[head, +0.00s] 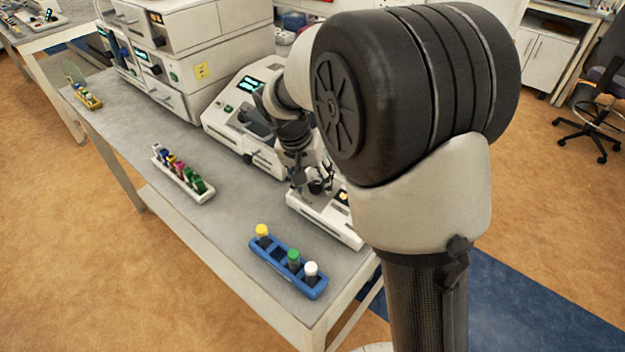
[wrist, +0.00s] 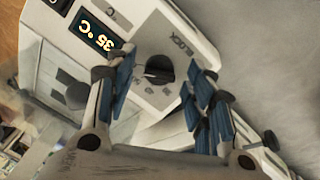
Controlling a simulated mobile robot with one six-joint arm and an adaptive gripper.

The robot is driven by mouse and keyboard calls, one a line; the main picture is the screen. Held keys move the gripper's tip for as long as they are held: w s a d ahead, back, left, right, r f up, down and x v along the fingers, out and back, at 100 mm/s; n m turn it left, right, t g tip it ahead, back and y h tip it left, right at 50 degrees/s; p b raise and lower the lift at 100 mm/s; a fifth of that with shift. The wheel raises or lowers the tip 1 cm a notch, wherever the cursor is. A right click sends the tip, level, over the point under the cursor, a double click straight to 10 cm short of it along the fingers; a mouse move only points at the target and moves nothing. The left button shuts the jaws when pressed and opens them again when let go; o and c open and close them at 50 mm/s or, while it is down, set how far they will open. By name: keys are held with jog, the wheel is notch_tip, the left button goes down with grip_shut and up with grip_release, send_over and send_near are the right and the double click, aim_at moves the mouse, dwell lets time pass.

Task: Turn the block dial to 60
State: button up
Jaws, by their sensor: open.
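The block dial (wrist: 159,69) is a small black round knob on a white panel, with the word BLOCK printed beside it in the wrist view. Small numbers ring the knob, too blurred to read surely; a pale mark shows on its left side. In the head view my gripper (head: 313,186) is over the white device (head: 325,218), and the dial is not clearly seen.
A larger white instrument (head: 222,115) stands just behind. A blue rack (head: 271,264) with yellow-, green- and white-capped vials is near the front edge. A white rack (head: 200,194) of coloured tubes lies left. The grey bench (head: 130,140) between is clear.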

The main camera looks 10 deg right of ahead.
jog(key=v, duration=1.2)
jog(key=shift+s, duration=0.15)
jog(key=s+d+r+n+t+y, duration=0.1)
jog(key=s+r, duration=0.1)
jog(key=s, duration=0.5)
jog(key=s+d+r+n+t, duration=0.1)
jog(key=s+d+r, duration=0.1)
jog(key=s, duration=0.4)
jog(key=s+f+n+t+y, duration=0.1)
jog(key=s+f+n, duration=0.2)
jog(key=s, duration=1)
jog(key=shift+f+y, duration=0.4)
jog(key=shift+f, duration=0.25)
